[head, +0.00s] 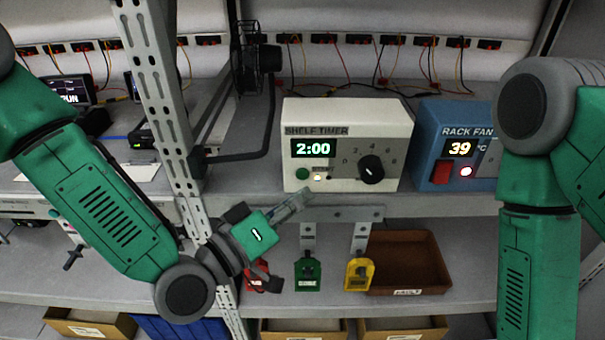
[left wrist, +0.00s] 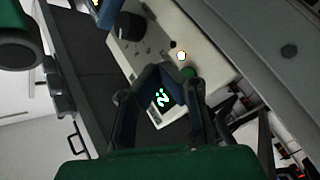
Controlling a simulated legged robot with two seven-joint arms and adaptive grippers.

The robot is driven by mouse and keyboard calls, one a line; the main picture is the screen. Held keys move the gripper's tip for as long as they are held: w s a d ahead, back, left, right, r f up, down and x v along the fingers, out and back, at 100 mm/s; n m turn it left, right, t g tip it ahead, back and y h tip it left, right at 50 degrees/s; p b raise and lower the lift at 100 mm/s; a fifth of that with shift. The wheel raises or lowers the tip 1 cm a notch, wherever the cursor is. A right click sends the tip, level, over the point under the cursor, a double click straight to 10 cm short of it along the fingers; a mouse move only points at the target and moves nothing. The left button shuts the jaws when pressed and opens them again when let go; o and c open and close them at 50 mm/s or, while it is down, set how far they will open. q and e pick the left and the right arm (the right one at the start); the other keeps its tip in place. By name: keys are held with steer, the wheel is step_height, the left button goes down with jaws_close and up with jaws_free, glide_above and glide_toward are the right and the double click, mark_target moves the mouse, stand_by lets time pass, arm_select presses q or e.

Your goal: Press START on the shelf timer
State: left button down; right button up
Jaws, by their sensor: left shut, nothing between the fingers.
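The shelf timer (head: 347,113) is a cream box on the shelf, its display (head: 313,149) reading 2:00. Its green button (head: 302,173) is at the lower left of the front, beside a small glowing lamp (head: 318,177) and a black knob (head: 371,169). My left gripper (head: 305,194) is shut and empty, its tips just below the button and lamp. In the left wrist view, the shut fingertips (left wrist: 166,70) are in front of the timer panel, beside the partly hidden green button (left wrist: 189,72). Contact cannot be told. My right gripper is out of view.
A blue rack fan box (head: 430,137) stands right of the timer, showing 39. A metal post (head: 160,90) and a small black fan (head: 247,60) are at left.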

arm_select(q)
steer(key=shift+s, duration=1.4)
steer(key=s+a+f+g+y+b, duration=0.2)
steer(key=s+a+f, duration=0.1)
steer(key=f, duration=0.6)
steer(key=s+a+f+m+g+y+b, duration=0.1)
steer(key=s+a+f+g+y+b, duration=0.15)
steer(key=f, duration=0.75)
steer(key=s+a+f+g+y+b, duration=0.2)
steer(key=s+a+f+b, duration=0.15)
steer(key=f, duration=0.55)
steer(key=s+a+f+g+y+b, duration=0.2)
steer(key=s+a+f, duration=0.4)
steer(key=a, duration=0.3)
steer(key=s+a+f+g+y+b, duration=0.3)
steer(key=s+a+f+g+y, duration=0.1)
steer(key=a+f, duration=0.4)
steer(key=shift+s+a+f+y, duration=0.3)
steer(key=shift+s+a+y, duration=0.25)
steer(key=shift+s+a, duration=0.55)
